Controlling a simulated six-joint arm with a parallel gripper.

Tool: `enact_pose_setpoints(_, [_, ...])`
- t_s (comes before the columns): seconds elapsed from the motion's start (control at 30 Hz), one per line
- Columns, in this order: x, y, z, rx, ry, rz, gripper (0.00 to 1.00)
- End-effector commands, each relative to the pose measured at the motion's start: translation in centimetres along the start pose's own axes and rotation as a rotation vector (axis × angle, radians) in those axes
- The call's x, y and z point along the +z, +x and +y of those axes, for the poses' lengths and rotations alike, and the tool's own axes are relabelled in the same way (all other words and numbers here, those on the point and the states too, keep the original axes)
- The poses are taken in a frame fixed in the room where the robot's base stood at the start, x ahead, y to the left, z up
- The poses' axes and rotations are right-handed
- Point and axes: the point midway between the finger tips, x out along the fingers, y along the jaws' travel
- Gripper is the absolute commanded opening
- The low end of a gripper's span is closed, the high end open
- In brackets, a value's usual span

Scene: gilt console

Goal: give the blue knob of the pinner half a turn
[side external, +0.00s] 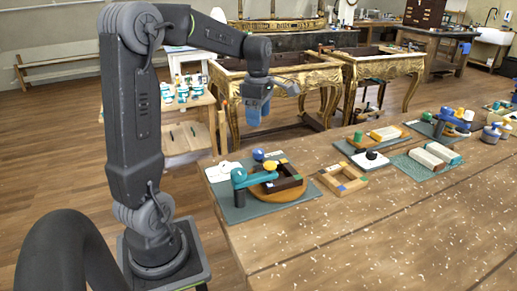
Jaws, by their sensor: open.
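A blue knob (258,154) shows at the near-left end of the long wooden table, at the back of a teal fixture (252,179) that I take for the pinner. The fixture stands on a grey-green mat and reaches over a round wooden disc with a dark corner-shaped frame. A yellow knob (270,165) is just in front of the blue one. My gripper (253,121) hangs above and behind the fixture, pointing down, open, and clear of the knob. No object shows in it. How the knob is turned is too small to tell.
A square wooden frame (343,187) lies to the right of the fixture. A white piece (229,169) is at its left. The table's front right is clear. Gilt console frames (336,72) stand behind.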

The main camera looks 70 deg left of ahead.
Motion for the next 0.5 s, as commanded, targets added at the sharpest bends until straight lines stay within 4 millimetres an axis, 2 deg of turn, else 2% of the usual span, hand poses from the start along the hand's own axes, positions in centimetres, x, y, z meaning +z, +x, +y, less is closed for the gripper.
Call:
enact_pose_setpoints(0.3, [0.0,6.7,-0.1,-0.005,0.004,0.001,0.63])
enact_pose_setpoints(0.5, [0.1,9.8,-0.1,-0.002,0.004,0.000,0.63])
